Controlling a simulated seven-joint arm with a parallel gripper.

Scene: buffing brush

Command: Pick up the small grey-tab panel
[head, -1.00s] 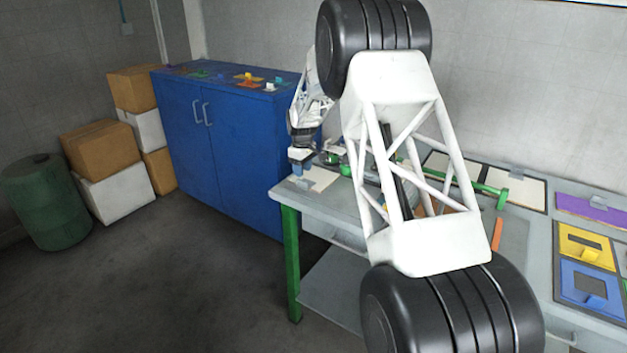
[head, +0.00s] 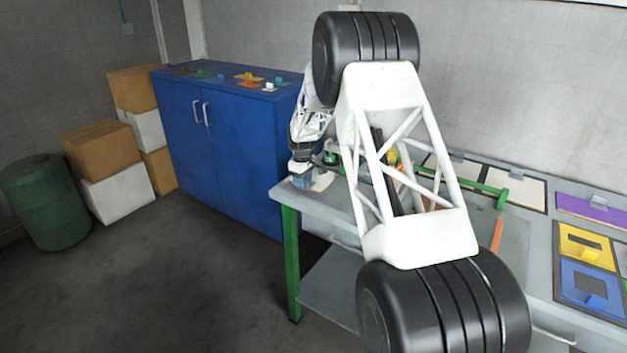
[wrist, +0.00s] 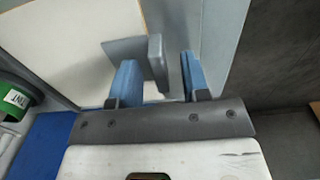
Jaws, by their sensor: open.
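The small panel is a cream plate (wrist: 85,40) with an upright grey tab (wrist: 156,58) on a flat grey foot. It lies at the left front corner of the workbench, and a bit of the cream plate (head: 323,181) shows beside my gripper in the head view. My gripper (head: 301,180) is low over that corner. I cannot tell whether the fingertips reach down beside the tab. The gripper hides part of the panel.
The grey workbench (head: 520,240) carries a green bar (head: 490,190), an orange strip (head: 497,235), and purple (head: 590,208), yellow (head: 585,246) and blue (head: 588,285) panels to the right. A green can (wrist: 14,100) stands close left of my gripper. A blue cabinet (head: 225,145) stands behind.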

